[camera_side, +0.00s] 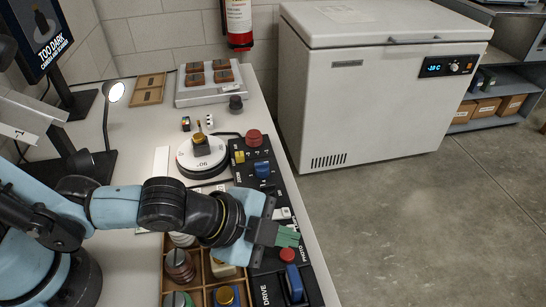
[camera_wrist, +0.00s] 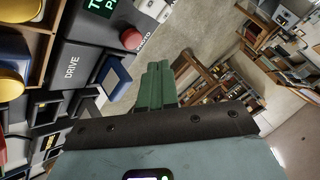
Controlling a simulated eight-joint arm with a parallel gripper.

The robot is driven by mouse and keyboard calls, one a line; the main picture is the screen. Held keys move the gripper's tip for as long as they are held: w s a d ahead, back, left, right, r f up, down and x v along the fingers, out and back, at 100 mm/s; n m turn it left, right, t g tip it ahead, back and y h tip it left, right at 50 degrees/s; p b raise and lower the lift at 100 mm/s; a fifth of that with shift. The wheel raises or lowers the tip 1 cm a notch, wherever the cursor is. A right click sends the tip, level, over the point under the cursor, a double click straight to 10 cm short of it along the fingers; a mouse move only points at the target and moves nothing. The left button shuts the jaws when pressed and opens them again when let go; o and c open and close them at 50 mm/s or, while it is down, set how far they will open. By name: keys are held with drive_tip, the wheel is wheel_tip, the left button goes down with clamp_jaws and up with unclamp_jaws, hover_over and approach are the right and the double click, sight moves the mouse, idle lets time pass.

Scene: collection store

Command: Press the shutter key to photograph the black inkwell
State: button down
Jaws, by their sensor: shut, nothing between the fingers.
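My gripper (camera_side: 288,236) has green fingers that are shut and empty. It is over the right part of the black control panel (camera_side: 275,195), just above a red button (camera_side: 287,254) in the side view. The word PHOTO is beside that button, which also shows in the wrist view (camera_wrist: 132,38), left of the fingers and apart from them. A small dark and brass-coloured object (camera_side: 200,144) stands on the round white turntable (camera_side: 186,158); I cannot tell if it is the black inkwell. The monitor (camera_side: 42,35) shows a dark bottle shape and the words TOO DARK.
A blue lever (camera_side: 294,282) is by the DRIVE label. Another red button (camera_side: 254,137), a yellow control (camera_side: 240,157) and a blue control (camera_side: 262,169) are farther up the panel. A lit lamp (camera_side: 114,91) stands behind. A wooden tray (camera_side: 205,284) of jars is beside the panel.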

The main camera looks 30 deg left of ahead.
sight(282, 256)
drive_tip(key=shift+r, duration=1.55)
drive_tip(key=w+a+r+n+y, duration=0.1)
drive_tip(key=a+r+n+y, duration=0.1)
drive_tip(key=a+n, duration=0.6)
drive_tip(key=w+a+r+n+y, duration=0.1)
drive_tip(key=a+n, duration=0.7)
drive_tip(key=a, duration=1.3)
drive_tip(key=r+y, duration=0.1)
drive_tip(key=y, duration=0.1)
drive_tip(key=shift+w+n+y, duration=0.15)
drive_tip(key=shift+n+y, duration=0.25)
drive_tip(key=shift+d+r, duration=0.1)
drive_tip(key=shift+d, duration=0.05)
